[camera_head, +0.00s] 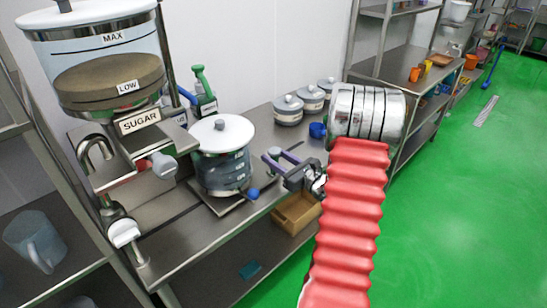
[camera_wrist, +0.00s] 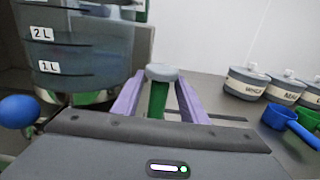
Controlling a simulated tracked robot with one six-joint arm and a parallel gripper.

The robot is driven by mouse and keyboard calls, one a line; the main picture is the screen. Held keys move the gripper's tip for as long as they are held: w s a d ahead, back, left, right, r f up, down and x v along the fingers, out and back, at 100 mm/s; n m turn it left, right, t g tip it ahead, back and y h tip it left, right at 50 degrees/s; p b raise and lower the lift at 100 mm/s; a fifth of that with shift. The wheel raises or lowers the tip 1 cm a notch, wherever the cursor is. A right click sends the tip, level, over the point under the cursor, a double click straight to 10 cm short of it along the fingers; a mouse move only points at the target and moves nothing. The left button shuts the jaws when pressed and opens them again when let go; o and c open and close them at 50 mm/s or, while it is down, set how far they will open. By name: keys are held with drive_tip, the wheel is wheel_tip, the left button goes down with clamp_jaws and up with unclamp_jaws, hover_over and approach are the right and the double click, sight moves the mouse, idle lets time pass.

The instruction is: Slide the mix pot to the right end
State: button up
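The mix pot (camera_head: 222,172) is a clear grey-blue vessel with a white lid. It stands upright on a dark plate on the steel counter, right of the sugar dispenser. A blue ball knob (camera_head: 254,193) sticks out low on its near side. In the wrist view the pot (camera_wrist: 85,45), marked 1 L and 2 L, fills the upper left. My gripper (camera_head: 274,156) is over the counter just right of the pot. Its purple fingers (camera_wrist: 163,85) are apart. A green upright post with a grey cap (camera_wrist: 160,72) shows between them; I cannot tell whether they touch it.
The sugar dispenser (camera_head: 98,75) stands at left. Several lidded grey pots (camera_head: 288,110) and a blue scoop (camera_head: 317,130) are on the counter to the right. A green spray bottle (camera_head: 204,92) stands behind the mix pot. A brown box (camera_head: 296,212) is below the counter.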

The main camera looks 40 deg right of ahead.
drive_tip(key=shift+w, duration=0.3)
drive_tip(key=shift+c, duration=0.4)
clamp_jaws()
drive_tip(key=shift+a, duration=0.2)
drive_tip(key=shift+d, duration=0.15)
